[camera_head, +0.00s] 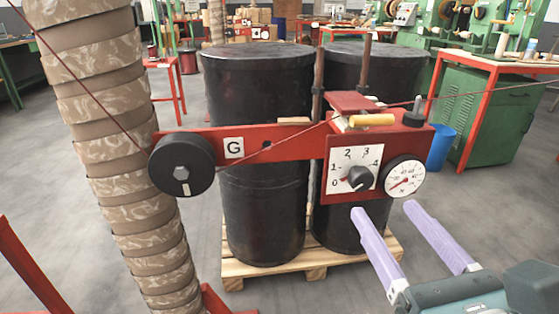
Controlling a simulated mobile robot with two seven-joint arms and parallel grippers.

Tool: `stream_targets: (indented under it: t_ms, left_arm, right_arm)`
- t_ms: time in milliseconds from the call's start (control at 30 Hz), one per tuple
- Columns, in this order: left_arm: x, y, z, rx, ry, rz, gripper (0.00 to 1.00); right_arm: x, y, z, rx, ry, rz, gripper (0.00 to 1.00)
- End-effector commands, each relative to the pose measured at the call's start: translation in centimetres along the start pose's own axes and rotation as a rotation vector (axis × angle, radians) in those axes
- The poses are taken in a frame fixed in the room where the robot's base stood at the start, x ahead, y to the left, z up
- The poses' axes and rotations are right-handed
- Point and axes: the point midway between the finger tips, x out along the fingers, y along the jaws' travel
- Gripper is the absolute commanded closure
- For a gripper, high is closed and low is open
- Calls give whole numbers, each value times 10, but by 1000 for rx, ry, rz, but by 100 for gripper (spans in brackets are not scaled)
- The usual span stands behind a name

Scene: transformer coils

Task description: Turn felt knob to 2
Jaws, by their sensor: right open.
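A black knob (359,178) sits on a white dial plate (337,170) marked 0 to 4, fixed to the front of a red panel (332,195). The exact mark its pointer faces is too small to tell. My right gripper (386,209) comes in from the lower right with two pale purple fingers spread apart and nothing between them. Its fingertips show below and to the right of the knob, apart from it. My left gripper is not in view.
A round white gauge (404,177) sits right of the dial. A red bar (265,146) runs left to a large black disc (182,164) beside a tall wrapped column (110,120). Black drums (262,220) stand behind on a pallet (262,270). A yellow handle (371,120) sits above the dial.

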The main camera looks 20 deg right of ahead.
Motion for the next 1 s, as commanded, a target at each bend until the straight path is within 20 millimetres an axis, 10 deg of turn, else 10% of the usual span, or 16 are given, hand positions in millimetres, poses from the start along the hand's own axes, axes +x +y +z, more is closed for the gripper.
stream_targets:
  t_ms: [300,733,1000]
  left_arm:
    - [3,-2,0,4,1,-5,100]
    - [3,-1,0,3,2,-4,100]
    - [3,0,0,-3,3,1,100]
  right_arm:
    - [59,-1,1,3,-3,-4,31]
    - [74,-1,0,4,1,-3,31]
    - [73,-1,0,4,1,-3,59]
